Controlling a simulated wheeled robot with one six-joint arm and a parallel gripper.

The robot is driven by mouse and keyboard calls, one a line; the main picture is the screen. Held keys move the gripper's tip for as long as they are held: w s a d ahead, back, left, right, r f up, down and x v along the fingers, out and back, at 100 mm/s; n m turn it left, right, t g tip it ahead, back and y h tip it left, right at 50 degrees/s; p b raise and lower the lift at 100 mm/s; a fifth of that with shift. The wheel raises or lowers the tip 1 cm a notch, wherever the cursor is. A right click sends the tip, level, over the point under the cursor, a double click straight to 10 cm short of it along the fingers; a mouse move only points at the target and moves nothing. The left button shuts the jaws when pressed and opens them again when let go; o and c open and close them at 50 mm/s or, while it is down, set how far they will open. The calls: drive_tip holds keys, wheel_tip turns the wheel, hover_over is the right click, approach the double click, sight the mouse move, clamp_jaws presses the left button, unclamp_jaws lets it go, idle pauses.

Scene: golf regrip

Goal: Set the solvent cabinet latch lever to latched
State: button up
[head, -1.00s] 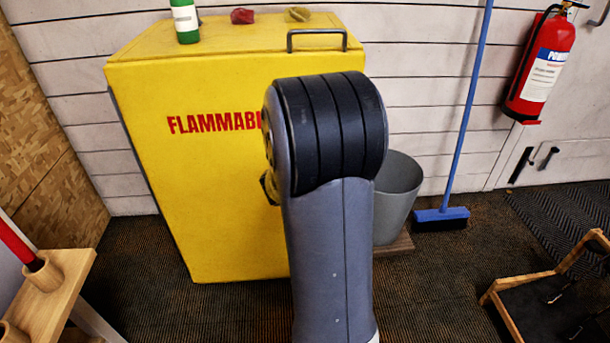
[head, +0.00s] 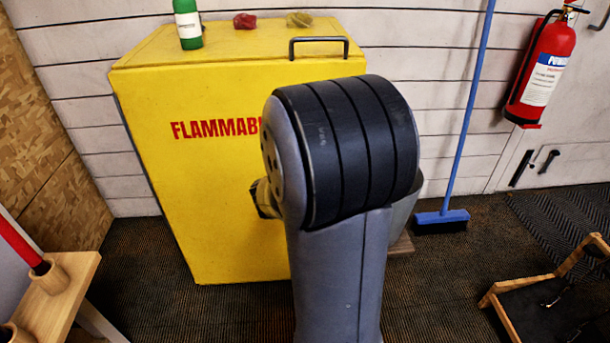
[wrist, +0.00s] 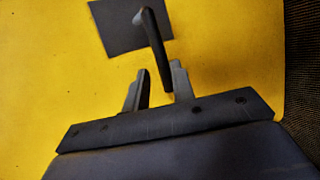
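The yellow solvent cabinet (head: 215,190) stands against the wall with red FLAMMABLE lettering, partly hidden by my arm in the head view. In the wrist view its yellow face (wrist: 60,80) carries a dark square plate (wrist: 112,28) with a dark latch lever (wrist: 155,48) on a pale pivot. The lever slants down and slightly right from the pivot. My gripper (wrist: 158,85) is open, its two fingers apart. The lever's lower end is near the right finger, between the fingertips in the picture; I cannot tell whether it touches. My arm hides the lever in the head view.
A green bottle (head: 188,25), a red cloth-like lump (head: 245,21) and a tan lump (head: 299,19) sit on the cabinet top. A blue broom (head: 441,218) and a red extinguisher (head: 543,75) are at right. A wooden rack (head: 58,295) stands at left. Dark floor lies clear before the cabinet.

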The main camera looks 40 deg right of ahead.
drive_tip(key=shift+p+v, duration=0.5)
drive_tip(key=shift+v, duration=1.9)
drive_tip(key=shift+f, duration=0.15)
drive_tip(key=b+x, duration=0.3)
drive_tip(key=x, duration=0.7)
drive_tip(key=shift+w+d+f, duration=0.1)
drive_tip(key=shift+d+f, duration=0.05)
drive_tip(key=shift+d, duration=0.05)
drive_tip(key=shift+w+d, duration=0.1)
drive_tip(key=shift+w, duration=0.05)
drive_tip(key=shift+f, duration=0.1)
